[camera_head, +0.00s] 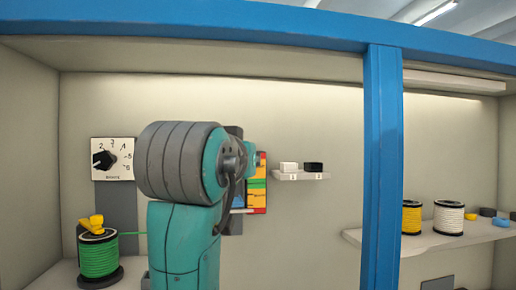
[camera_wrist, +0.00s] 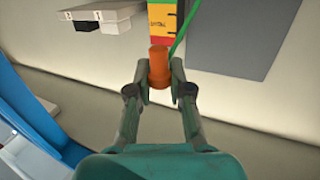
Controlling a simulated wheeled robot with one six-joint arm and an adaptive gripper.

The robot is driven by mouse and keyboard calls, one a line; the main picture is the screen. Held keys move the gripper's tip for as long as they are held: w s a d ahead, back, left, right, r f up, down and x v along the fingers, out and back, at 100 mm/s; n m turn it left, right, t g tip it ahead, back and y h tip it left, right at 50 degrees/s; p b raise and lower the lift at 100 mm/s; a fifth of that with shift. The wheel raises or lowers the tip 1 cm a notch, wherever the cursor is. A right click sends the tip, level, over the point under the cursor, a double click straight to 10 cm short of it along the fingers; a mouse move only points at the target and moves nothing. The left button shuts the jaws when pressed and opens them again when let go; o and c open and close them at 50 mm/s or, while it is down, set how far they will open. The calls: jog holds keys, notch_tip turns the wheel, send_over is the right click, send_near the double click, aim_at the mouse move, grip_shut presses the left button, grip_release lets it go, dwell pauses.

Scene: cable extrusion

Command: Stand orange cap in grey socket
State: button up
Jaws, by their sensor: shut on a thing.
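The orange cap (camera_wrist: 159,62) is between the fingertips of my gripper (camera_wrist: 158,80) in the wrist view. The gripper is shut on it, and the cap sticks out past the tips. The cap is held in front of a pale surface, near the coloured panel. In the head view my arm covers the gripper and the cap. I cannot pick out the grey socket in either view.
A coloured panel (camera_head: 257,185) is on the back wall beside a small shelf (camera_head: 302,177) with white and black blocks. A green cable (camera_wrist: 183,28) runs close to the cap from a green spool (camera_head: 98,257). A blue post (camera_head: 382,170) stands right of my arm.

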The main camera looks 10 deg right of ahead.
jog(key=a+f, duration=0.4)
jog(key=a, duration=0.1)
jog(key=a+f, duration=0.5)
jog(key=w+a+f, duration=0.1)
jog(key=a+f, duration=0.4)
jog(key=shift+a+f, duration=0.2)
jog(key=shift+a, duration=0.2)
jog(key=shift+w+a+f, duration=0.2)
jog(key=shift+a, duration=0.2)
jog(key=shift+w+a+f, duration=0.15)
jog(key=shift+a, duration=0.2)
jog(key=shift+w+a+f, duration=0.1)
jog(key=shift+a+f, duration=0.05)
jog(key=shift+f, duration=1.85)
jog(key=shift+f, duration=0.25)
jog(key=o, duration=0.9)
